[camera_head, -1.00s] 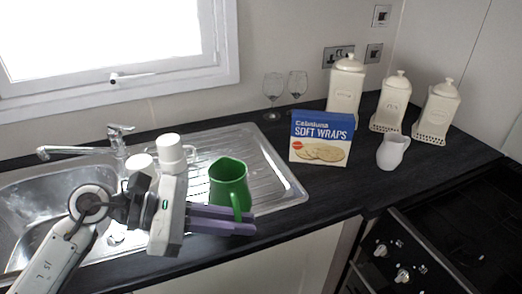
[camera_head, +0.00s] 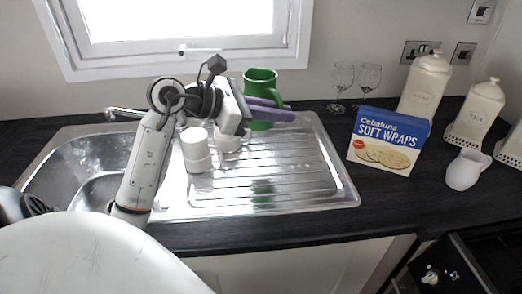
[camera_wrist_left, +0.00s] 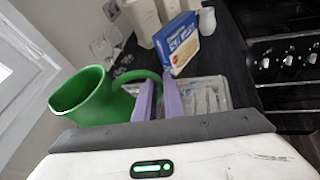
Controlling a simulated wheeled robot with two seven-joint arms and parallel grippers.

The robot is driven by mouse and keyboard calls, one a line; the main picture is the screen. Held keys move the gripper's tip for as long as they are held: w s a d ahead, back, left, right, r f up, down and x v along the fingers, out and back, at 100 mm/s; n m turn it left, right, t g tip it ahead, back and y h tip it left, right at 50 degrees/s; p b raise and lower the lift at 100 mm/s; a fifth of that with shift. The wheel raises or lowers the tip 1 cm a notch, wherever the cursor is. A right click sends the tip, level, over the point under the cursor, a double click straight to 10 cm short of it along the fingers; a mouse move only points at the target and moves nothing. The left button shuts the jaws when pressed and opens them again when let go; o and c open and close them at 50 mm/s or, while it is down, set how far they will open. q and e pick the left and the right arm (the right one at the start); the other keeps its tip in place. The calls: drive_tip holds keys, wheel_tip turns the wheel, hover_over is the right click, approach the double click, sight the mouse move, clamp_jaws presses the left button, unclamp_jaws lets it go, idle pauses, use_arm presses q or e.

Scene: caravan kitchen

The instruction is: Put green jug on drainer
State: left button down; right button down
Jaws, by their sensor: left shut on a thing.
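The green jug (camera_head: 260,82) is upright in the head view, over the back part of the metal drainer (camera_head: 285,175). It appears held above the surface; the gap below it is hard to judge. My left gripper (camera_head: 275,110) has its purple fingers shut on the jug. In the left wrist view the jug (camera_wrist_left: 88,98) lies left of the fingers, with its handle reaching to them at the gripper (camera_wrist_left: 158,98). The drainer (camera_wrist_left: 217,88) shows beyond the fingers there. My right gripper is not in view.
White cups (camera_head: 196,155) stand at the drainer's left, beside the sink (camera_head: 75,165). The drainer's middle and right are clear.

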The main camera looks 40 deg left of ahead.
use_arm(q)
wheel_tip(320, 180, down, 10)
drive_tip(key=shift+a+r+p, duration=0.15)
drive_tip(key=shift+p, duration=0.2)
drive_tip(key=c, duration=2.3)
unclamp_jaws()
drive_tip(key=shift+f, duration=0.2)
drive_tip(key=o, duration=0.5)
drive_tip(key=shift+c, duration=0.2)
drive_tip(key=shift+r, duration=0.2)
drive_tip(key=b+v, duration=0.2)
drive_tip(key=v, duration=1)
drive_tip(key=shift+b, duration=0.3)
